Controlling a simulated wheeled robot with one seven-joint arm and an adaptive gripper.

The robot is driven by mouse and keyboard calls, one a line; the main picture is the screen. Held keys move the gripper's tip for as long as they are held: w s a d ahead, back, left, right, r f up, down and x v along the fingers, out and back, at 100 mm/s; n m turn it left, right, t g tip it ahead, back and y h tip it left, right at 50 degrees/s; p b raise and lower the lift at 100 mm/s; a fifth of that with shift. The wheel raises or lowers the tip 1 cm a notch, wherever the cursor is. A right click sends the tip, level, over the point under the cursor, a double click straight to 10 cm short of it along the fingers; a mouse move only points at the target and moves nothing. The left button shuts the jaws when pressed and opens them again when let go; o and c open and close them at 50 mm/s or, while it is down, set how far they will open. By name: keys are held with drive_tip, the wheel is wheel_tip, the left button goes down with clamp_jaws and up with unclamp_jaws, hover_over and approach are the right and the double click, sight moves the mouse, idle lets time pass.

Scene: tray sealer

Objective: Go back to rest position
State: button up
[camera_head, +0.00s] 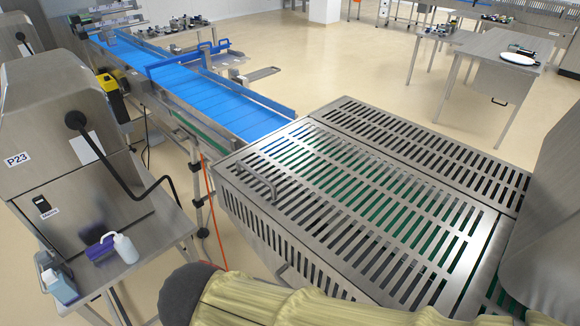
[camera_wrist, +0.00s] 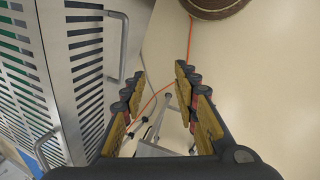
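My gripper (camera_wrist: 158,88) is open and empty in the wrist view. Its two fingers with yellow pads stand apart, with bare floor, an orange cable and metal legs visible beyond the gap. The slatted metal cover (camera_wrist: 82,50) of the machine is left of the fingers, with a bar handle on its side. The gripper looks apart from it. In the head view, my arm in a yellowish sleeve crosses the bottom edge; I cannot make out the gripper's fingers there.
The slatted machine (camera_head: 360,205) fills the centre right of the head view. A blue conveyor (camera_head: 205,92) runs up to it. At left stands a steel cabinet (camera_head: 50,140) and a side table with a white bottle (camera_head: 125,248). Beige floor (camera_head: 350,60) lies open behind.

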drive_tip(key=w+d+r+m+t, duration=0.1)
drive_tip(key=d+r+m, duration=0.1)
drive_tip(key=d, duration=0.6)
drive_tip(key=w+d+r+m+t+y, duration=0.1)
drive_tip(key=w+d+r+m, duration=0.1)
drive_tip(key=d+m, duration=0.3)
drive_tip(key=w+d+r+m+y, duration=0.1)
drive_tip(key=d+r+m, duration=0.2)
drive_tip(key=d, duration=0.7)
drive_tip(key=shift+w+d+m+t, duration=0.35)
drive_tip(key=shift+m+t, duration=0.05)
drive_tip(key=shift+m, duration=0.3)
drive_tip(key=shift+d, duration=0.45)
drive_tip(key=shift+c, duration=1.1)
